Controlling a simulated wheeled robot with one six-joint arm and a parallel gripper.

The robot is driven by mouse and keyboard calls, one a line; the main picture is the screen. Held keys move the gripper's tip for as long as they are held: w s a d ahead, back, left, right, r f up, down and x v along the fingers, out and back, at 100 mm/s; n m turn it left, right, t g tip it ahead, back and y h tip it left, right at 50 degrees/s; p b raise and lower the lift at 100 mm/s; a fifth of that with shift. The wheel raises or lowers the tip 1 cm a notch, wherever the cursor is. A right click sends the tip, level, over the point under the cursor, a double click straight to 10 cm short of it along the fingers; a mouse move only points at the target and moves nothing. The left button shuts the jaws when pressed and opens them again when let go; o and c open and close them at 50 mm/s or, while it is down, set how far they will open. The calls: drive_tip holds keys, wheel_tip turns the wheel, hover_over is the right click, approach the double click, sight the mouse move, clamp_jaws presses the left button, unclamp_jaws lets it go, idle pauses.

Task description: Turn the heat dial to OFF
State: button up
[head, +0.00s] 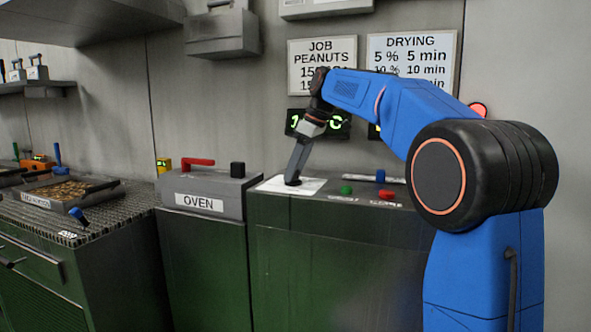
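A white plate (310,187) lies on top of the green cabinet in the middle. A small dark knob (292,182) shows on it, and this looks like the heat dial. Any markings on the plate, including OFF, are too small to read. My gripper (296,172) reaches down from the upper right, and its grey fingers end at the knob. The fingers overlap from this side, so I cannot tell whether they are open, shut or touching the knob. They hide part of the knob and plate.
Right of the plate are a green button (346,190), a red button (387,195) and a blue knob (380,175). Left is the OVEN box (200,204) with a red lever (197,162) and a black knob (238,169). A lit display (338,125) is behind my wrist.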

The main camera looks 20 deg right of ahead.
drive_tip(key=shift+o, duration=0.6)
drive_tip(key=v, duration=1.7)
drive_tip(key=shift+r, duration=0.25)
